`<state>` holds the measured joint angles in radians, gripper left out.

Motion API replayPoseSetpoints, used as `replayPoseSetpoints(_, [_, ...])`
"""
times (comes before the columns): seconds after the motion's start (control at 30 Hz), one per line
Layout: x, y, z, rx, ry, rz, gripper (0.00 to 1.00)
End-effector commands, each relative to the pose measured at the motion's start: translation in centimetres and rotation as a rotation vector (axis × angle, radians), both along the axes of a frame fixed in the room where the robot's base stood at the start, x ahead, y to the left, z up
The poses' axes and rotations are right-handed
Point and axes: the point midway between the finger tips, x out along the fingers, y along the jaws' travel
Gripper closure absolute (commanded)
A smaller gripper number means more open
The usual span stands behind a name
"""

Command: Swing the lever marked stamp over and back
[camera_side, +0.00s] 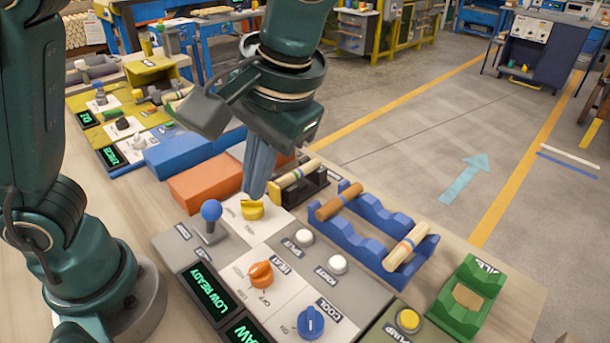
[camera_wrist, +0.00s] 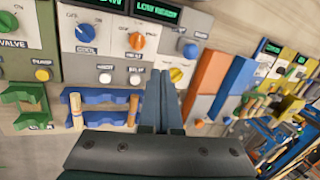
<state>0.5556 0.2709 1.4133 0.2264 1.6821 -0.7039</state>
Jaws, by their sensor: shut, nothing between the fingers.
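A lever with a blue ball (camera_side: 211,210) stands on a grey panel left of my gripper in the side view, its stick close to upright. Its ball also shows in the wrist view (camera_wrist: 190,50), just beyond and right of my fingertips. I cannot read the word stamp on any lever. My gripper (camera_side: 254,192) is shut and empty, pointing down by a yellow knob (camera_side: 251,211). The fingers partly cover that knob, and I cannot tell whether they touch it. The gripper is apart from the blue-ball lever. In the wrist view the closed fingers (camera_wrist: 162,75) are in the lower middle.
An orange knob (camera_side: 261,274), a blue knob (camera_side: 310,322) and two white buttons share the panel. A blue rack (camera_side: 352,228) with wooden spindles stands right, a green holder (camera_side: 467,295) beyond. Orange (camera_side: 205,183) and blue (camera_side: 180,151) blocks lie behind the lever. A lit display reads LOW READY (camera_side: 209,291).

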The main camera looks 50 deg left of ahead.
Motion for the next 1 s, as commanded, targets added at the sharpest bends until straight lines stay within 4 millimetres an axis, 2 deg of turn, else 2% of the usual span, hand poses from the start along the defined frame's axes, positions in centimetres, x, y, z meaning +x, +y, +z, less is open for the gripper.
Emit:
replayPoseSetpoints(0.53, [-0.7, 2.6, -7.8, 0.001, 0.005, 0.002, 1.0])
replayPoseSetpoints(0.77, [-1.2, 5.5, -7.9, -0.001, -0.001, 0.005, 1.0])
replayPoseSetpoints(1.0, [-1.3, 6.3, -8.1, -0.002, -0.002, 0.001, 1.0])
